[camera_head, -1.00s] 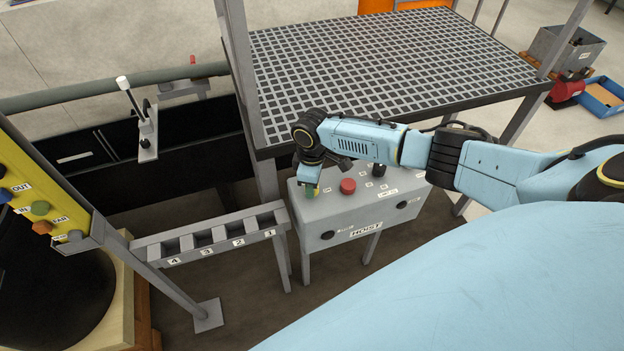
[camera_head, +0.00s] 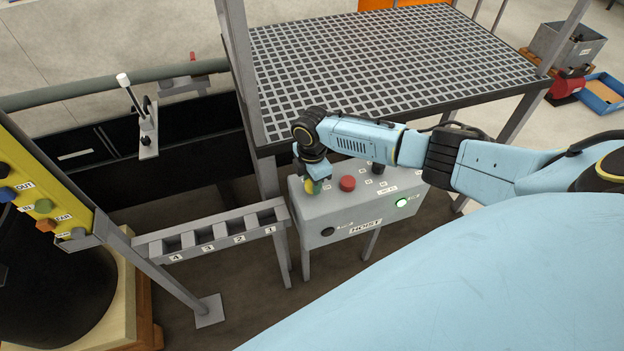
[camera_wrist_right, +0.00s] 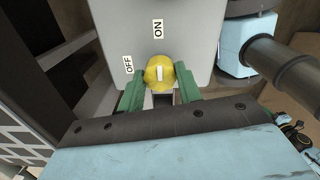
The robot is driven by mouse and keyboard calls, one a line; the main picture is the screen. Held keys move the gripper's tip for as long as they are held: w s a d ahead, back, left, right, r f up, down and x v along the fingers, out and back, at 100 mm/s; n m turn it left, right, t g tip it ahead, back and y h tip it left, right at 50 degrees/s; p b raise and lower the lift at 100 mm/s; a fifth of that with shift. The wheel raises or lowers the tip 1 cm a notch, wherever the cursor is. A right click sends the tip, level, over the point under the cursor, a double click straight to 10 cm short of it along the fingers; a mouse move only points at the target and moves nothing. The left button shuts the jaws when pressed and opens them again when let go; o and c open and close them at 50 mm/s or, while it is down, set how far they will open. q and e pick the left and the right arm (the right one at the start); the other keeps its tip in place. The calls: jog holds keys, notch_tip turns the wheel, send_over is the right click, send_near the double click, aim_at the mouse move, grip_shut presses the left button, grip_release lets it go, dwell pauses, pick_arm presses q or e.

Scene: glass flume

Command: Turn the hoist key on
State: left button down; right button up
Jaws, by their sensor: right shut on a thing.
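The hoist key is a yellow round knob (camera_wrist_right: 159,73) with a white mark on the grey hoist box (camera_head: 352,211). In the right wrist view the white mark points up toward the ON label (camera_wrist_right: 158,28), and the OFF label (camera_wrist_right: 128,65) is to its left. My right gripper (camera_wrist_right: 161,92) has its green fingers shut on the key, one on each side. In the head view the right gripper (camera_head: 312,184) reaches down onto the box's left end. A lamp (camera_head: 401,202) on the box front glows green. My left gripper is not in view.
A red button (camera_head: 347,183) and a dark knob (camera_head: 378,167) stand on the box top, near my right arm. A grated platform (camera_head: 380,70) lies behind. A numbered slotted rack (camera_head: 205,237) and a yellow button panel (camera_head: 40,190) are to the left.

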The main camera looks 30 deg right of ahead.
jog(key=shift+r, duration=0.1)
dwell(0.3)
jog(key=o, duration=1)
notch_tip(320, 180, up, 13)
jog(key=shift+r+p, duration=0.15)
jog(key=shift+p, duration=0.2)
